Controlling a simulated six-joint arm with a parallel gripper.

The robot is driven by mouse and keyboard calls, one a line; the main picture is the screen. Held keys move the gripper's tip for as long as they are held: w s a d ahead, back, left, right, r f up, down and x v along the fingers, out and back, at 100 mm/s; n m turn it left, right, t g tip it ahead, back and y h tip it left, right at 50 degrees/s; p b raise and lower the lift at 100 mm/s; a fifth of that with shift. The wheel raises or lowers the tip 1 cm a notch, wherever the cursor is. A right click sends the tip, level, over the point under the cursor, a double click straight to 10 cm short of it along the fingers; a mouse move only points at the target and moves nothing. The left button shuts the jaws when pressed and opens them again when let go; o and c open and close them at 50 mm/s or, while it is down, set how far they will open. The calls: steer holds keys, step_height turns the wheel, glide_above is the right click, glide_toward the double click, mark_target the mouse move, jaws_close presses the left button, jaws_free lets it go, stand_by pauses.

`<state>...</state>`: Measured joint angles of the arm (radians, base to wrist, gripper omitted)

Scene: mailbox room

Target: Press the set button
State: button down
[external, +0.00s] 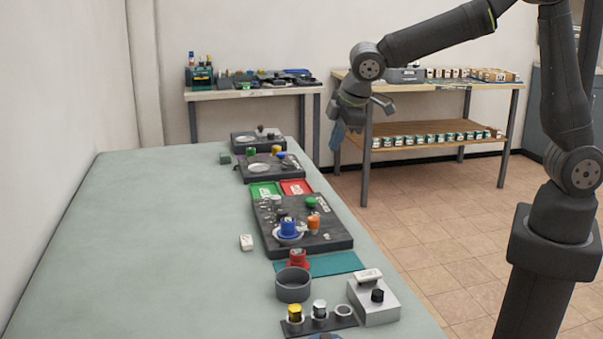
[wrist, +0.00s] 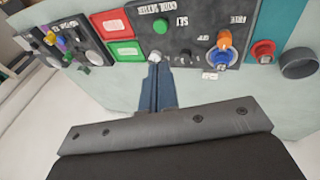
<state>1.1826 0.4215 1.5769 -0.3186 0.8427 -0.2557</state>
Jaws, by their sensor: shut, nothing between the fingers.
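A dark control panel (external: 335,239) lies on the table, and it also shows in the wrist view (wrist: 196,36). A green button (wrist: 159,27) stands on it, with white lettering that seems to read SET just to its right. The green button also shows in the external view (external: 311,202), near the panel's far right corner. My gripper (external: 337,135) hangs in the air beyond the table's right edge, apart from the panel. In the wrist view its blue fingers (wrist: 154,86) are together and empty, their tips pointing toward the panel edge below the green button.
An orange knob (wrist: 224,40) and a blue-based dial (external: 289,229) sit on the same panel. Red (external: 297,187) and green (external: 264,190) trays lie beside it. A red button (external: 299,259) and dark cup (external: 293,285) stand nearer. The table's left side (external: 150,240) is clear.

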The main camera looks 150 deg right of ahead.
steer(key=f, duration=0.1)
steer(key=m+t+y, duration=0.2)
steer(key=t+y, duration=0.1)
steer(key=t, duration=0.6)
glide_above(311, 202)
steer(key=s, duration=0.2)
step_height(311, 202, down, 5)
steer(key=shift+s+d+r+t, duration=0.15)
steer(key=shift+r+t, duration=0.1)
steer(key=shift+t, duration=0.35)
steer(key=shift+f, duration=4.45)
steer(key=shift+f, duration=0.1)
steer(key=shift+f, duration=0.3)
